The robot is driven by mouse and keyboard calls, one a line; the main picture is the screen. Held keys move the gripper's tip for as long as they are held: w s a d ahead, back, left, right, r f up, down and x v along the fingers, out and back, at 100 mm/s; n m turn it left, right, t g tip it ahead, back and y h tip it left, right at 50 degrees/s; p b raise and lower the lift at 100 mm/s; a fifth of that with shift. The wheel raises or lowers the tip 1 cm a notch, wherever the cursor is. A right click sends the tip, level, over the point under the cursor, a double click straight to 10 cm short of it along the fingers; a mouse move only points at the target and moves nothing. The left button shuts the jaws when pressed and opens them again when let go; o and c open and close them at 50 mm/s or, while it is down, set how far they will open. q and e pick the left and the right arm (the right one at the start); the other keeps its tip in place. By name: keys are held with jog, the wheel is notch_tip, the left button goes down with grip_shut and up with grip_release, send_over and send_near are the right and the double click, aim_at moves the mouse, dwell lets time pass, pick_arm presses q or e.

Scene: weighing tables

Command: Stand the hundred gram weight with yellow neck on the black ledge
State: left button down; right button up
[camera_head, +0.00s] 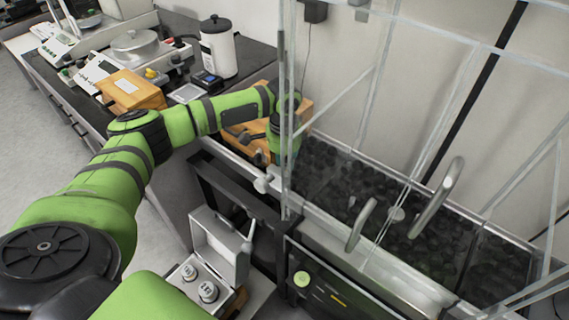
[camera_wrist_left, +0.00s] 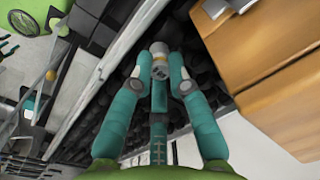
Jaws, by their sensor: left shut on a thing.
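In the left wrist view, a small metal weight (camera_wrist_left: 160,69) with a yellow band at its neck sits between the teal fingers of my left gripper (camera_wrist_left: 160,82). The fingers are shut on it, over a bed of dark lumps. In the head view my left arm reaches to the left end of the glass-sided tank; the gripper and weight there are largely hidden. A black ledge-like frame (camera_head: 222,188) runs in front of the tank; I cannot tell whether it is the task's ledge. My right gripper is not in view.
An open case (camera_head: 222,245) holds metal weights (camera_head: 208,291) at the lower middle. Glass panes and curved metal handles (camera_head: 437,197) stand around the dark-filled tank. A wooden box (camera_head: 130,90), scales and a white canister (camera_head: 218,50) crowd the bench. Another wooden block (camera_wrist_left: 262,60) is close to the gripper.

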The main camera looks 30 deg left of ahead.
pick_arm(q)
jog(key=shift+f, duration=0.45)
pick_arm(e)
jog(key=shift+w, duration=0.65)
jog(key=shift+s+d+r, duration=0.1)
pick_arm(q)
jog(key=c, duration=1.3)
grip_release()
jog(key=shift+o, duration=0.6)
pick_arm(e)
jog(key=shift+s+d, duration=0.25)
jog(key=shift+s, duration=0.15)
